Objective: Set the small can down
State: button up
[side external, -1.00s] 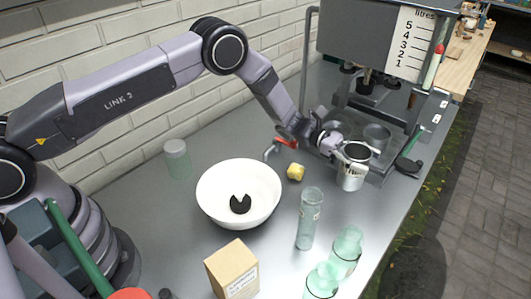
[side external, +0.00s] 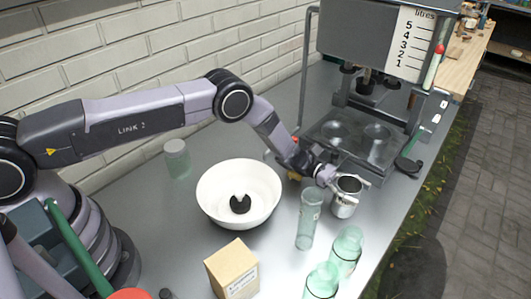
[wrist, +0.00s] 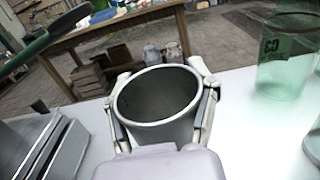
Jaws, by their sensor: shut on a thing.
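The small can (side external: 343,206) is a grey metal cylinder with an open top. My gripper (side external: 350,184) is shut on it near the rim, at the right of the side external view. The can is upright or nearly so, low over the grey table; I cannot tell whether its base touches. In the wrist view the can (wrist: 158,125) fills the middle, its open mouth towards the camera, with a finger of my gripper (wrist: 162,108) on each side. The can's lower part is hidden there.
A clear glass cylinder (side external: 309,222) stands just left of the can, with green glass jars (side external: 346,248) in front. A white bowl (side external: 215,205), a cardboard box (side external: 232,270) and a metal machine (side external: 365,135) stand around. The table's right edge is near.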

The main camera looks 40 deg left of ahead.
jog(key=o, duration=1.2)
jog(key=shift+f, duration=0.1)
jog(key=shift+o, duration=0.2)
